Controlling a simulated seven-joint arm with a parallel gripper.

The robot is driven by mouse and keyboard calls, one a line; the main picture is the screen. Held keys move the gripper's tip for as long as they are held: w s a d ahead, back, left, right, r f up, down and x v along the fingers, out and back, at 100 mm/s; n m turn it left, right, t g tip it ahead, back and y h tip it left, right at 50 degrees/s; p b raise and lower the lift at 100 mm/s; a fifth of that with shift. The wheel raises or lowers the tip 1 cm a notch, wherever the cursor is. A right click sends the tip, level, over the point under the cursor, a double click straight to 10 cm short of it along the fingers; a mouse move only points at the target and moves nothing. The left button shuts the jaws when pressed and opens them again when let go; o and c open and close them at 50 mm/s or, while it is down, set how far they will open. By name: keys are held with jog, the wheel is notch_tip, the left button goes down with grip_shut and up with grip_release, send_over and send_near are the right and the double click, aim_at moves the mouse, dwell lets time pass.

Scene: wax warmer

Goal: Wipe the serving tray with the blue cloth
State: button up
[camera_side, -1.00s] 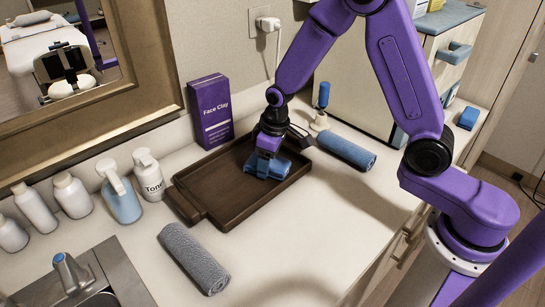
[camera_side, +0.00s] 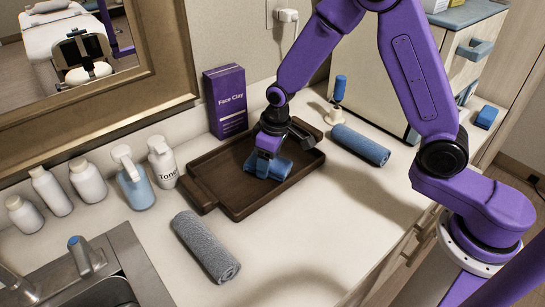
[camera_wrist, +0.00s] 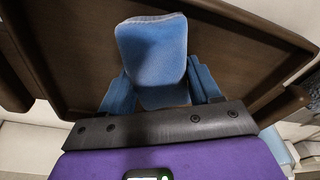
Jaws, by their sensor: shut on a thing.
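The serving tray (camera_side: 232,205) is dark brown wood with a raised rim and lies on the counter; it fills much of the wrist view (camera_wrist: 70,50). The blue cloth (camera_side: 280,169) is bunched and sits in the tray, toward its right part in the side view. In the wrist view the cloth (camera_wrist: 152,50) stands up between the fingers. My gripper (camera_side: 265,158) is shut on the cloth and points down into the tray; it also shows in the wrist view (camera_wrist: 162,100). The cloth appears to touch the tray floor, though its underside is hidden.
A purple Face Clay box (camera_side: 226,102) stands behind the tray. Bottles (camera_side: 163,162) line the wall at left. A rolled grey towel (camera_side: 205,246) lies in front, and a rolled blue towel (camera_side: 360,145) lies to the right. The sink (camera_side: 110,285) is front left. Counter right of the grey towel is clear.

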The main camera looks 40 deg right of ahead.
aim_at(239, 187)
jog(key=shift+a, duration=1.85)
jog(key=shift+s+a, duration=0.15)
jog(key=shift+a, duration=2.45)
notch_tip(239, 187, up, 7)
